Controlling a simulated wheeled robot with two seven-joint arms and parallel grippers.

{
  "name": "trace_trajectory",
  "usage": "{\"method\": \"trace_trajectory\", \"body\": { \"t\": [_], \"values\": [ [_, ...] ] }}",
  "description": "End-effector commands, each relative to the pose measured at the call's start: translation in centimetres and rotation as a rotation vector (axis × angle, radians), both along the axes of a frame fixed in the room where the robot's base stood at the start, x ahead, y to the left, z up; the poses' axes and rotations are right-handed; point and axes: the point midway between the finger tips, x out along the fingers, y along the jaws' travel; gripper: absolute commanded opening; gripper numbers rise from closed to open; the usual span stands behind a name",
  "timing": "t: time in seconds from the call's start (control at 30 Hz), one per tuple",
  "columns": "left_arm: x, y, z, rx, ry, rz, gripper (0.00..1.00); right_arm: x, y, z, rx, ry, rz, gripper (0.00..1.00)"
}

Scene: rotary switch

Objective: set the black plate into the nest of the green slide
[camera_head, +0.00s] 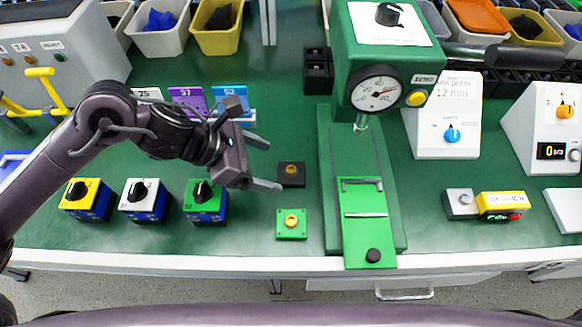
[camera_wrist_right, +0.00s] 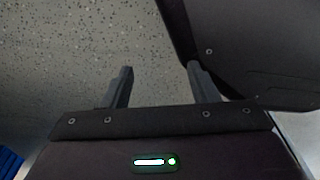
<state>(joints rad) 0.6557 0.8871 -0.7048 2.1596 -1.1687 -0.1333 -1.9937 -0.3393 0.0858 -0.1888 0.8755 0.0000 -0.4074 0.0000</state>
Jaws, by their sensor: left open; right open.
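The black plate (camera_head: 291,174), a small dark square with a brass-coloured knob, lies on the green bench left of the press. The green slide (camera_head: 362,225) sticks out toward the bench's front edge. It has silvery bars across it and a black knob (camera_head: 373,255) at its near end. No plate shows on the slide. My left gripper (camera_head: 267,164) is open and empty, its fingertips just left of the black plate and apart from it. My right gripper (camera_wrist_right: 158,76) shows in the right wrist view, open and empty over speckled floor.
A green plate (camera_head: 291,224) with a yellow knob lies in front of the black plate. The green press (camera_head: 385,45) with its dial gauge (camera_head: 376,91) stands over the slide's far end. Several switch boxes (camera_head: 206,201) stand at left. Bare bench lies between them and the plates.

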Motion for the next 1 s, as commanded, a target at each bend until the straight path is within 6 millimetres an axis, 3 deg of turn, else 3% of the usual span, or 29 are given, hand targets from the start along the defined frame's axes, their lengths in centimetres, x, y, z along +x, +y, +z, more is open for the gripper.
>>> {"method": "trace_trajectory", "body": {
  "t": [0.4, 0.7, 1.0],
  "values": [
    [1.2, -4.2, -3.4, -0.004, 0.004, 0.004, 0.82, -2.1, -0.4, -0.1, -0.001, 0.009, 0.003, 0.54],
    [1.3, -4.5, -3.8, -0.001, 0.001, 0.004, 0.82, -2.2, -0.4, -0.2, -0.001, 0.009, 0.003, 0.54],
    [1.3, -4.4, -3.8, -0.001, 0.001, 0.004, 0.43, -2.2, -0.4, -0.2, -0.001, 0.010, 0.002, 0.54]
  ]
}}
